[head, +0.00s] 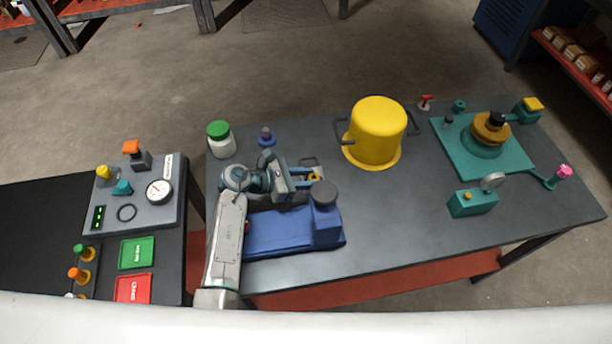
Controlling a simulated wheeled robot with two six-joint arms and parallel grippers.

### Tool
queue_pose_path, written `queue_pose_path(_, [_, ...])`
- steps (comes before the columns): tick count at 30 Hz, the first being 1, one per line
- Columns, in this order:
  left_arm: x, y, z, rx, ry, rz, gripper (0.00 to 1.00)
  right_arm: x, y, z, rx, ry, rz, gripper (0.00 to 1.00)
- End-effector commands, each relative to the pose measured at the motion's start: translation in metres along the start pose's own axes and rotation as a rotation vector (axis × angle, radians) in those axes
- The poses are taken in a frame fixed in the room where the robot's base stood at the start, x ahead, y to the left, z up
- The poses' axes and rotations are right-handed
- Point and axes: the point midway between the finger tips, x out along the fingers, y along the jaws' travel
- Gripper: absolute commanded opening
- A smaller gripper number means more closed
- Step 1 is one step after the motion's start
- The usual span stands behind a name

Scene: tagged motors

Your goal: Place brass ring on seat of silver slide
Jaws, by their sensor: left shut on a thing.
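My left gripper (311,177) reaches in from the left over the middle table. It is shut on a small brass-yellow piece that looks like the brass ring (315,177), mostly hidden between its fingers. The gripper is just behind a blue machine block (290,231) with a dark grey round cap (325,193) on its right end. I cannot make out for certain which part is the silver slide or its seat; my arm hides part of this area. My right gripper is not in view.
A yellow pot (376,132) stands right of the gripper. A green-lidded jar (221,139) and a purple-blue knob piece (266,137) stand behind my arm. A teal fixture (482,167) fills the right. A grey gauge panel (135,214) lies left. The table's front right is clear.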

Motion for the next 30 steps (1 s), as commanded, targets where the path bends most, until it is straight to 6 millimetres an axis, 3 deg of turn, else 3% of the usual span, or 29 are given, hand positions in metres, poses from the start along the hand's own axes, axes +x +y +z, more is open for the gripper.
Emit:
queue_pose_path(5, [0.003, 0.0, -0.006, 0.0, -0.002, 0.001, 0.05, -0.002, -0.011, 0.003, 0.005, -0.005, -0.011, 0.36])
queue_pose_path(15, [0.005, 0.0, -0.012, 0.001, -0.001, 0.001, 0.05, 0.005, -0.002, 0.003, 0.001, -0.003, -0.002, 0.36])
queue_pose_path(16, [0.005, 0.0, -0.012, 0.0, 0.0, 0.001, 0.3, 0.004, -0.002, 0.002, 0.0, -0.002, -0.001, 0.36])
queue_pose_path(19, [0.005, -0.001, -0.012, -0.001, 0.001, 0.0, 0.5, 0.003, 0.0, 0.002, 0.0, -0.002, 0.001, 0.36])
queue_pose_path(30, [0.005, -0.001, -0.013, -0.001, 0.002, -0.001, 0.5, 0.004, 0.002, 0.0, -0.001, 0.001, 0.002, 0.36])
